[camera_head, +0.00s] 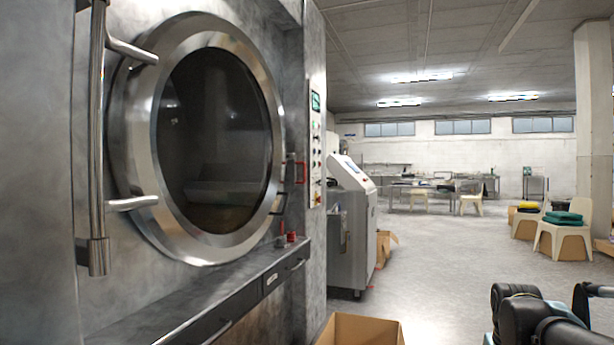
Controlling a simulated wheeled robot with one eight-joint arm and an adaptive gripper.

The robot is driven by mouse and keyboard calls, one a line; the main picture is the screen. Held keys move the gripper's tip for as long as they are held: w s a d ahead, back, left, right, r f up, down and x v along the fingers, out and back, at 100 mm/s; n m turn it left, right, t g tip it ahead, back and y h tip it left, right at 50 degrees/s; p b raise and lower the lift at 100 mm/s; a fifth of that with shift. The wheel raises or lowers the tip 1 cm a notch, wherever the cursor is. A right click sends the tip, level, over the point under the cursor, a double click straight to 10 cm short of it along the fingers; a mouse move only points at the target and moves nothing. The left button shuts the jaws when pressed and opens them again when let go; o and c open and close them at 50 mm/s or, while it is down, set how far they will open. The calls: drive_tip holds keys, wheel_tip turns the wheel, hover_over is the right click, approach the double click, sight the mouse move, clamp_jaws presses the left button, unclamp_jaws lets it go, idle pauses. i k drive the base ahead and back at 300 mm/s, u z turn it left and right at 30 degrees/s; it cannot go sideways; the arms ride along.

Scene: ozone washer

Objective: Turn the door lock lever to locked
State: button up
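The washer's round door (140,150) is a wide steel ring around dark glass, and it looks shut. On the ring's right edge is a small lever with a red grip (301,172), seen nearly edge-on. Below it, a dark curved handle (281,204) also sits at the ring's right edge. I cannot tell for sure which of the two is the lock lever, or its setting. Dark parts of my arm (540,312) show at the bottom right, well apart from the door. I can make out no fingertips of my gripper.
A tall steel bar handle (97,140) stands out at the left. A cardboard box (362,330) stands in front.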

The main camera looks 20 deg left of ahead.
sight(290, 156)
drive_tip(key=u, duration=0.5)
drive_tip(key=i, duration=1)
drive_tip(key=u, duration=0.65)
